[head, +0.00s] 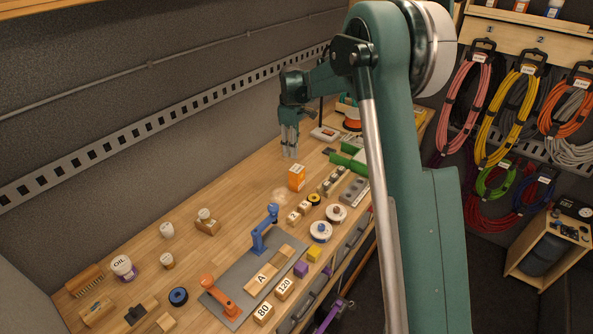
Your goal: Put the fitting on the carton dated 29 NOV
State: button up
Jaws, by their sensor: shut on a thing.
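My gripper (290,153) points down above the far part of the bench, a little above and behind the orange carton in the picture. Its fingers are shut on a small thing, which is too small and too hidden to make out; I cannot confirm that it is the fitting. The orange carton (296,178) stands upright on the bench with a pale printed label. Its date is too small to read. I cannot tell the exact gap between the gripper and the carton.
The wooden bench (225,185) is clear left of the carton. Nearer stand a grey plate with blue and orange clamps (262,240), white spools (320,231), wooden blocks and an OIL jar (123,267). Green items (347,160) lie right of the gripper. Cords hang at right.

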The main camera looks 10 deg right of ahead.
jog(key=shift+w+d+r, duration=0.25)
jog(key=shift+d+r, duration=0.25)
jog(key=shift+w+d+r, duration=0.2)
jog(key=shift+d+r, duration=0.25)
send_over(297, 168)
jog(key=shift+s+f+p, duration=0.1)
jog(key=shift+f+p, duration=0.2)
jog(key=shift+f, duration=2.85)
jog(key=shift+f, duration=1.85)
jog(key=shift+f, duration=0.15)
jog(key=o, duration=0.9)
jog(key=shift+c, duration=0.2)
jog(key=shift+o, duration=0.3)
